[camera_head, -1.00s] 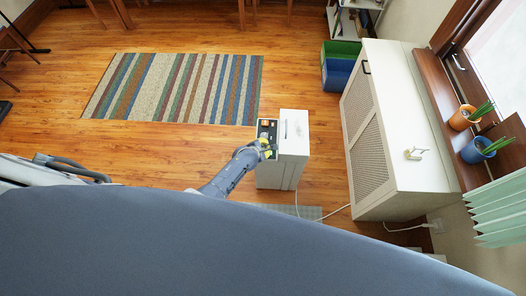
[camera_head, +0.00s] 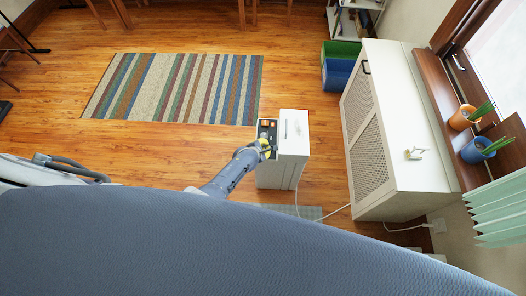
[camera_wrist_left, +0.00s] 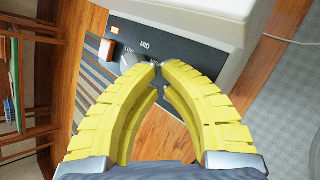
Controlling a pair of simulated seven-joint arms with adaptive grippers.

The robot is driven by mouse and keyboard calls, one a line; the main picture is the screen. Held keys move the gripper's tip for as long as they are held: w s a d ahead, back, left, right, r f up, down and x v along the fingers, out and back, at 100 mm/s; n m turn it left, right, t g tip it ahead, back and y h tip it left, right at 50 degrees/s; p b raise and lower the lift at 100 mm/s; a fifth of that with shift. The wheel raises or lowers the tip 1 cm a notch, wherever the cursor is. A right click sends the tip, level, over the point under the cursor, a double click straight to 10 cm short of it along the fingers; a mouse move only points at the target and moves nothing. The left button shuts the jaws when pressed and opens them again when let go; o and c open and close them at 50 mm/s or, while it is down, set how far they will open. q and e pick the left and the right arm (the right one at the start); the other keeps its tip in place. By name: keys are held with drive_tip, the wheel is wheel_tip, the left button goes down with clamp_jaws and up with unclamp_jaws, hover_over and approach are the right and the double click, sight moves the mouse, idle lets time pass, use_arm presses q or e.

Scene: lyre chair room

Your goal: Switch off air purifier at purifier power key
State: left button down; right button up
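The air purifier (camera_head: 293,140) is a white box standing on the wood floor, with a dark control panel (camera_head: 264,129) at its top left edge. In the left wrist view the panel (camera_wrist_left: 180,52) carries a lit orange square (camera_wrist_left: 115,30), an orange-and-white key (camera_wrist_left: 106,50) and a grey knob (camera_wrist_left: 128,63) marked LOW and MID. My left gripper (camera_head: 268,149) is at the panel's near end. In the wrist view its yellow fingers (camera_wrist_left: 159,66) have their tips together, beside the knob and apart from the key. I cannot tell whether the tips touch the panel. My right gripper is not in view.
A white cabinet (camera_head: 416,130) with a mesh front stands right of the purifier. A white cord (camera_head: 335,212) runs along the floor between them. Green and blue bins (camera_head: 337,74) stand behind. A striped rug (camera_head: 175,88) lies to the left, with open floor around it.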

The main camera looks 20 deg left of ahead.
use_arm(q)
drive_tip(key=shift+r, duration=0.75)
drive_tip(key=shift+r, duration=0.1)
drive_tip(key=shift+r, duration=2.4)
drive_tip(key=shift+s, duration=0.1)
drive_tip(key=s+a+f+m+g+y, duration=0.1)
drive_tip(key=s+a+f+m+g, duration=0.1)
drive_tip(key=s+f+m, duration=0.85)
drive_tip(key=s+a+f+m+g, duration=0.25)
drive_tip(key=s+f, duration=0.55)
drive_tip(key=s, duration=0.7)
drive_tip(key=s+a+f+m+g, duration=0.1)
drive_tip(key=s+m, duration=0.4)
drive_tip(key=s, duration=0.5)
drive_tip(key=s+a+f+m+g, duration=0.1)
drive_tip(key=s+f+m, duration=0.3)
drive_tip(key=s, duration=0.6)
drive_tip(key=s+a+f+m+g+y, duration=0.1)
drive_tip(key=s+a+f+m, duration=0.1)
drive_tip(key=s+m, duration=0.4)
drive_tip(key=s+f, duration=0.1)
drive_tip(key=s, duration=0.3)
drive_tip(key=shift+s+a+f, duration=0.25)
drive_tip(key=shift+s+a, duration=0.1)
drive_tip(key=shift+a, duration=0.05)
